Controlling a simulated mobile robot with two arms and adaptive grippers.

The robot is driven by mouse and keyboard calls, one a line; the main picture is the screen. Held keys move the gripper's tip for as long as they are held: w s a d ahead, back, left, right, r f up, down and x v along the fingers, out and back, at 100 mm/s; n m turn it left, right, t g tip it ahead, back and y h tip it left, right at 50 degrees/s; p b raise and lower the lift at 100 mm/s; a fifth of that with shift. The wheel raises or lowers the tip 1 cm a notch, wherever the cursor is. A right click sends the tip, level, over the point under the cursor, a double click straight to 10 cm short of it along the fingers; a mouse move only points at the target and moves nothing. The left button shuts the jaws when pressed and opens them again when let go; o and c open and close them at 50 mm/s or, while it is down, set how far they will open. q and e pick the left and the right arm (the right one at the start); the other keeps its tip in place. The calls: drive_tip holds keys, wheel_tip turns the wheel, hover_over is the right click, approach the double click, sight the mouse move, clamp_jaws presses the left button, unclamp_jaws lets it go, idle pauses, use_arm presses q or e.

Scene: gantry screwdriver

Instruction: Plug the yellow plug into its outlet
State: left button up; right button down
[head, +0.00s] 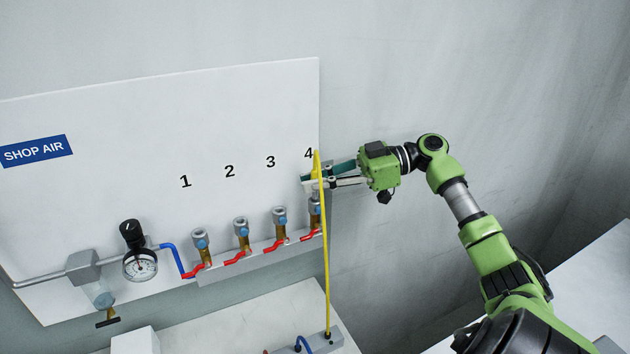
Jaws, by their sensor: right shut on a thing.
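My right gripper (312,182) comes in from the right and is shut on the yellow plug at the top end of the yellow hose (323,240). The plug itself is mostly hidden by the fingers and hose. The gripper is in front of the white panel, just below the number 4. Outlet 4 (314,208), a grey-topped brass fitting, is directly below the gripper and partly hidden by the hose. I cannot tell whether plug and outlet touch. My left gripper is not in view.
Outlets 1 (201,240), 2 (241,228) and 3 (280,216) stand empty in a row with red levers. A pressure gauge (140,265) is at left. The yellow hose runs down to a grey block (318,341) on a white surface. The wall right of the panel is clear.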

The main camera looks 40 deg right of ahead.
drive_tip(key=shift+f+b, duration=1.2)
drive_tip(key=shift+f, duration=0.2)
drive_tip(key=c, duration=2)
unclamp_jaws()
drive_tip(key=shift+r, duration=0.1)
drive_tip(key=shift+o, duration=0.2)
drive_tip(key=shift+d+r, duration=0.1)
drive_tip(key=shift+s+d, duration=0.15)
drive_tip(key=v, duration=1.1)
drive_tip(key=shift+s+d, duration=0.15)
drive_tip(key=shift+s, duration=0.05)
